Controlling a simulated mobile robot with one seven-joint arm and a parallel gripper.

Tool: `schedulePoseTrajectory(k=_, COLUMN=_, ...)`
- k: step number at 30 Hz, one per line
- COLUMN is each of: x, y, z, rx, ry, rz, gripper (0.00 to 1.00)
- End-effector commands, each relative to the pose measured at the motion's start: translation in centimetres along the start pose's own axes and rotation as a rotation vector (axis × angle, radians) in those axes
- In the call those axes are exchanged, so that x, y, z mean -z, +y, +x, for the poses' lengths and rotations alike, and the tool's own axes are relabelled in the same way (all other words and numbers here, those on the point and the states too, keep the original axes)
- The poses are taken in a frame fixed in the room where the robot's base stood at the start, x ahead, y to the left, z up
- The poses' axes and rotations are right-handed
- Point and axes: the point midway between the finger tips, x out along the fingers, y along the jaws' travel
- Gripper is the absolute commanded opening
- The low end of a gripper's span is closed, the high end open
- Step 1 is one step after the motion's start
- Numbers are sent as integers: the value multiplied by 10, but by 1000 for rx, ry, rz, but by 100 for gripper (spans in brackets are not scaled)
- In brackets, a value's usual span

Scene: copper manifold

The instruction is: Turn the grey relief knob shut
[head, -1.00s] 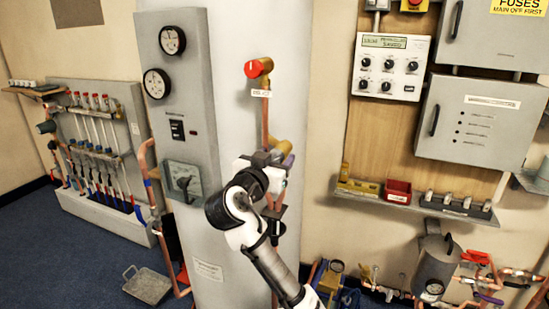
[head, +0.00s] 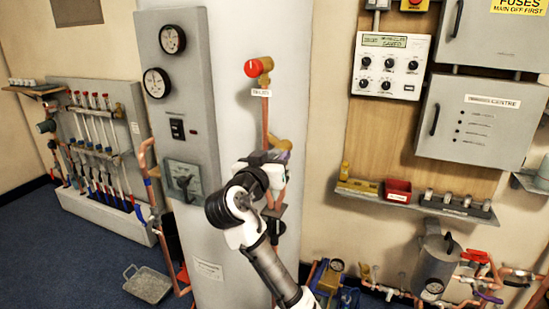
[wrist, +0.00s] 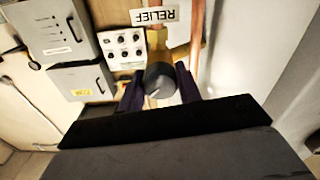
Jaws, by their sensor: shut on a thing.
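The grey relief knob (wrist: 160,80) shows in the wrist view as a round dark grey cap with a pale pointer line, on a brass fitting. The two dark purple fingers of my gripper (wrist: 160,92) are on either side of it and shut on it. An upside-down RELIEF label (wrist: 155,15) is above it in that picture. In the head view my gripper (head: 268,160) is at the pipe on the white cylinder and hides the knob. Part of a brass fitting (head: 283,144) shows just behind the gripper.
A red knob (head: 251,69) on a brass valve is above my gripper on the same copper pipe. A grey gauge panel (head: 185,100) stands close on the left.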

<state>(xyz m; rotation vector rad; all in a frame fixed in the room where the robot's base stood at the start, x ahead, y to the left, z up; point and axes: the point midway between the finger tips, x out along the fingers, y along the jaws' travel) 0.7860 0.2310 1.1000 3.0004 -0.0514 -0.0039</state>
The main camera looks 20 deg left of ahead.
Motion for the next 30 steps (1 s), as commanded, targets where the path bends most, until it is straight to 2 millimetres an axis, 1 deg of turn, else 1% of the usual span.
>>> schedulePoseTrajectory(k=18, x=1, y=0, z=0, rx=1, ry=-2, rz=-568, gripper=11)
schedulePoseTrajectory(k=24, x=1, y=0, z=0, rx=0, ry=-1, rz=-717, gripper=11)
schedulePoseTrajectory(k=30, x=1, y=0, z=0, rx=0, ry=0, rz=-822, gripper=11)
